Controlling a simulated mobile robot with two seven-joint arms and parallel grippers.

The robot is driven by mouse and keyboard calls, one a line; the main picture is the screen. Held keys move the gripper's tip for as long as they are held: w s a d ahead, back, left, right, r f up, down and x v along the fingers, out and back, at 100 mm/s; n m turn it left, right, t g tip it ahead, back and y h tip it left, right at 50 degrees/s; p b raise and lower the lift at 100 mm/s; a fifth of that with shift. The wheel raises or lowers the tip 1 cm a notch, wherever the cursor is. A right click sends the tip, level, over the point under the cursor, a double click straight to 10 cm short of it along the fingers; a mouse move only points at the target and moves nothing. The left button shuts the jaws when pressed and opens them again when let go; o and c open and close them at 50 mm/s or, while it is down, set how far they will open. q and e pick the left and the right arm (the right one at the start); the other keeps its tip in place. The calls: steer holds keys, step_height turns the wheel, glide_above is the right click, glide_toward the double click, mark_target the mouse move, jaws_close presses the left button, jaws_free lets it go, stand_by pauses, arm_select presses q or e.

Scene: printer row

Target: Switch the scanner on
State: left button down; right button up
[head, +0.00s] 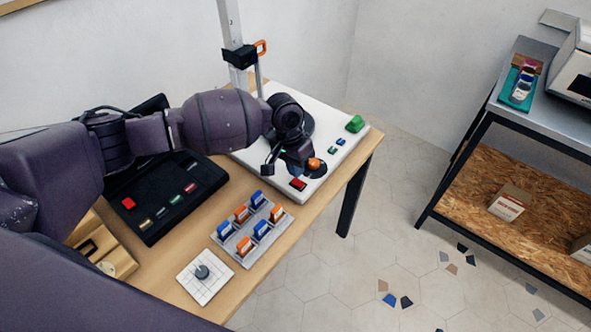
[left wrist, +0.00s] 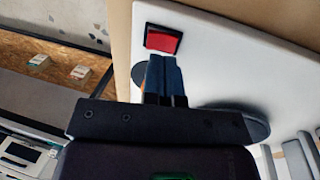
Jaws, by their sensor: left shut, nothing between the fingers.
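A white flat device (head: 345,152) with a post at its back lies at the table's far end. I cannot tell for certain whether it is the scanner. A red rocker switch (head: 298,184) sits near its front edge, and the switch also shows in the left wrist view (left wrist: 162,39). My left gripper (head: 301,171) is over the white device, close to the red switch. In the left wrist view its shut, empty fingers (left wrist: 164,60) point at the switch's lower edge; contact cannot be told. My right gripper is not in view.
A black device (head: 150,226) with its own red button (head: 128,203) lies left. An orange knob (head: 314,164) is beside my fingers. A grey tray (head: 246,262) with blue and orange pieces and a white tile (head: 188,281) lie in front. A shelf (head: 510,128) stands right.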

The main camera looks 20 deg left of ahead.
mark_target(288, 177)
arm_select(q)
steer(key=p+v, duration=0.1)
steer(key=v, duration=1)
steer(key=shift+a+r+p, duration=0.2)
steer(key=shift+p, duration=0.2)
steer(key=shift+f, duration=0.1)
